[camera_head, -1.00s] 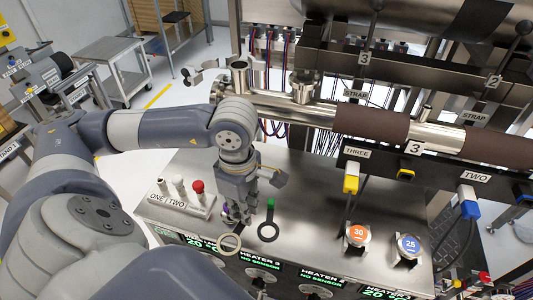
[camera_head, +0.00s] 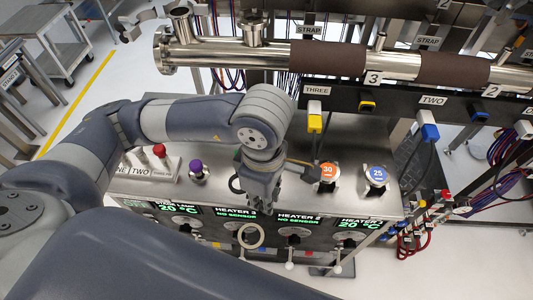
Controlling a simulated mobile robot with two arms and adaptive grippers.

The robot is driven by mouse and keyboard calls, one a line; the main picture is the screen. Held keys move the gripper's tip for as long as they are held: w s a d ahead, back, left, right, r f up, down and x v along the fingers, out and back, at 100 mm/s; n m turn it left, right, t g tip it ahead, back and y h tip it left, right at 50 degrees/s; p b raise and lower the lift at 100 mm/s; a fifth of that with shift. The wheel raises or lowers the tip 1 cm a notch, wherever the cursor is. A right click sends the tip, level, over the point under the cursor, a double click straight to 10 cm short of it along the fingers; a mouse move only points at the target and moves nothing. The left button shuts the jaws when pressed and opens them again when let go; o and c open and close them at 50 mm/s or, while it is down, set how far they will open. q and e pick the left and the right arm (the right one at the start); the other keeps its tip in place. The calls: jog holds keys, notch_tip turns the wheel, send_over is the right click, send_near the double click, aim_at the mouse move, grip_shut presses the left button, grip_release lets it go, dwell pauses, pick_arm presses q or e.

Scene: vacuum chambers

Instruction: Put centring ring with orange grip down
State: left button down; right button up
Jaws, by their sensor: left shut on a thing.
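My left gripper points down and is shut on the ring's grip. The grip is hidden between the fingers, so its orange colour does not show. I cannot tell how high the ring is above the steel cabinet top (camera_head: 225,185). My right gripper is not in view.
A purple-topped fitting (camera_head: 197,170) stands left of the gripper. Clamps marked 30 (camera_head: 328,171) and 25 (camera_head: 376,175) stand to the right. A switch box (camera_head: 147,166) sits at the left. The chamber pipe (camera_head: 225,53) runs behind.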

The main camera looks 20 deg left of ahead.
pick_arm(q)
jog(key=w+p, duration=0.1)
jog(key=w, duration=0.3)
jog(key=w+p, duration=0.1)
jog(key=w, duration=0.3)
jog(key=w+f+p, duration=0.1)
jog(key=w+p, duration=0.1)
jog(key=w, duration=0.3)
jog(key=shift+d, duration=0.25)
jog(key=shift+w+f, duration=0.15)
jog(key=shift+w, duration=0.05)
notch_tip(320, 180, down, 3)
jog(key=shift+r+p, duration=0.1)
jog(key=shift+p, duration=0.8)
jog(key=shift+f, duration=0.35)
jog(key=shift+f, duration=0.15)
jog(key=c, duration=1.5)
grip_release()
jog(key=shift+c, duration=0.2)
